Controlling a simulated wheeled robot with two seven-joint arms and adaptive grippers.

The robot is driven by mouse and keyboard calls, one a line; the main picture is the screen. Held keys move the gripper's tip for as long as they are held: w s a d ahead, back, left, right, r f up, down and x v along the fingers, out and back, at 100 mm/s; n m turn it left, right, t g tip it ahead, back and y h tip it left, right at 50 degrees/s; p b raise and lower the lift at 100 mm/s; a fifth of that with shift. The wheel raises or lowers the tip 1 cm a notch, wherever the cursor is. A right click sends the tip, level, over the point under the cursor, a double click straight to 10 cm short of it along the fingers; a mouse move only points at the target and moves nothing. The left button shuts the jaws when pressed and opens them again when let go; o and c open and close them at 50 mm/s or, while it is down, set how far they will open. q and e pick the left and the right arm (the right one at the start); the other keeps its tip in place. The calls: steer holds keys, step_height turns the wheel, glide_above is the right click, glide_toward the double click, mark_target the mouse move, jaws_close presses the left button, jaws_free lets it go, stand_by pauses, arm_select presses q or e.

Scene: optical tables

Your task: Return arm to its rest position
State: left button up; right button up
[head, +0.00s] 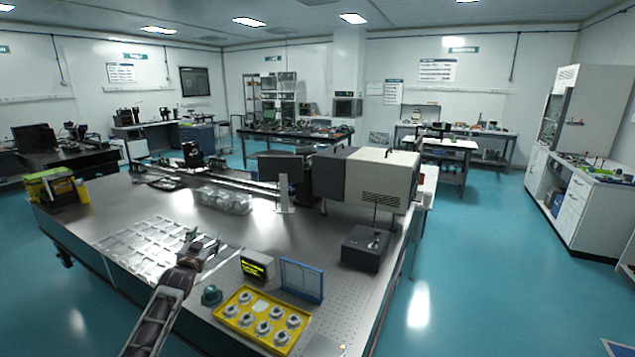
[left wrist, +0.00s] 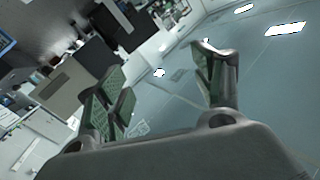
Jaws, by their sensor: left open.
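My left arm comes in from the bottom left of the head view and reaches over the front of the optical table (head: 90,215). My left gripper (head: 208,246) is above the table, between a clear sectioned tray (head: 150,245) and the small items at the front. Its fingers (left wrist: 165,88) are spread apart in the left wrist view, with green pads and nothing between them. The wrist view is tilted and shows the room beyond. My right gripper is not in view.
A yellow tray (head: 237,325) with several round parts, a teal knob-like piece (head: 211,295), a small display (head: 256,265) and a blue-framed panel (head: 301,280) stand close to the gripper. A dark box (head: 365,248) and a large beige instrument (head: 383,180) stand farther right.

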arm_select(q)
steer(key=s+d+f+g, duration=0.15)
steer(key=s+f, duration=0.35)
steer(key=f, duration=0.9)
steer(key=s+d+f+g, duration=0.1)
steer(key=s+f+g, duration=0.3)
steer(key=f, duration=1.1)
steer(key=s+d+f+g, duration=0.3)
steer(key=s+f, duration=1.5)
steer(key=f, duration=0.3)
steer(key=s+d+f+g+h, duration=0.1)
steer(key=s+d+f+g, duration=0.1)
steer(key=s+f, duration=0.7)
steer(key=s+d+f+g, duration=0.15)
steer(key=s+f, duration=0.45)
steer(key=s, duration=0.7)
steer(key=s+d+f+g, duration=0.1)
steer(key=s+f, duration=0.1)
steer(key=s, duration=0.7)
steer(key=s+d+f+g, duration=0.1)
steer(key=s+f+g, duration=0.1)
steer(key=s, duration=0.7)
steer(key=s+d+f+g, duration=0.1)
steer(key=s+f, duration=0.2)
steer(key=s, duration=0.6)
steer(key=shift+s+d+n+g, duration=0.25)
steer(key=shift+s+n+g, duration=0.1)
steer(key=shift+n+g, duration=0.05)
